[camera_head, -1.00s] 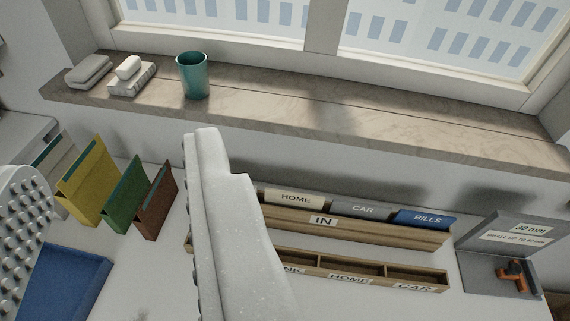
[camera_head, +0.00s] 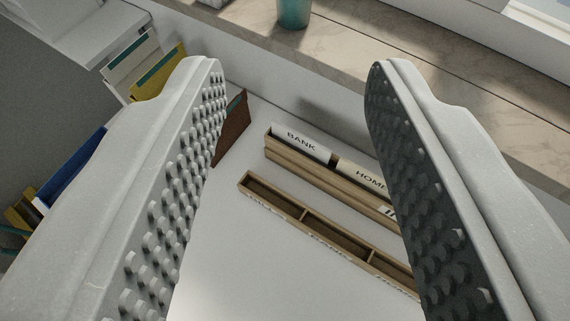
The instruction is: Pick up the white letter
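A white letter marked BANK (camera_head: 300,143) stands upright in the left end of the wooden IN holder (camera_head: 325,180). A cream letter marked HOME (camera_head: 360,172) stands to its right in the same holder, partly hidden by my right finger. My gripper (camera_head: 292,75) is open and empty, its two studded fingers wide apart. In the picture, the BANK letter shows in the gap between the fingers, apart from both.
A lower wooden box (camera_head: 312,227) with empty compartments lies in front of the holder. A brown folder (camera_head: 232,125) stands to the left, partly behind my left finger. A yellow folder (camera_head: 168,72), a teal cup (camera_head: 294,12) and the marble sill (camera_head: 345,62) are behind.

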